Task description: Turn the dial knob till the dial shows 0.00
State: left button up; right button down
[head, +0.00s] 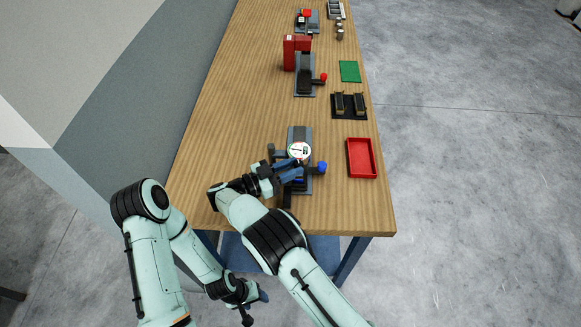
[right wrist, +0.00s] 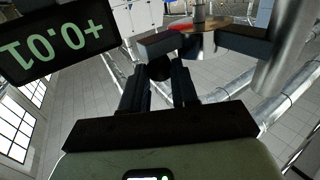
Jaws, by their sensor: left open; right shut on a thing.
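The round white-faced dial (head: 299,150) stands on a grey-based fixture on the bench, with a blue knob (head: 321,166) at its right side. In the right wrist view a black readout (right wrist: 55,45) appears upside down and reads +0.01. My right gripper (head: 292,172) reaches in just below the dial. In its wrist view the fingers are shut on a small dark knob (right wrist: 160,69), partly hidden between the tips. My left gripper (head: 256,304) hangs low in front of the bench, away from the fixture, open and empty.
A red tray (head: 349,160) lies right of the fixture. Behind it are a black stand (head: 349,115), a green mat (head: 349,71) and a red-and-grey device (head: 304,80). A grey wall borders the bench's left side. Wood left of the fixture is clear.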

jog(key=shift+w+r, duration=0.1)
jog(key=shift+r, duration=0.2)
jog(key=c, duration=0.9)
grip_release()
jog(key=shift+o, duration=0.2)
jog(key=shift+d, duration=0.1)
jog(key=shift+f, duration=0.1)
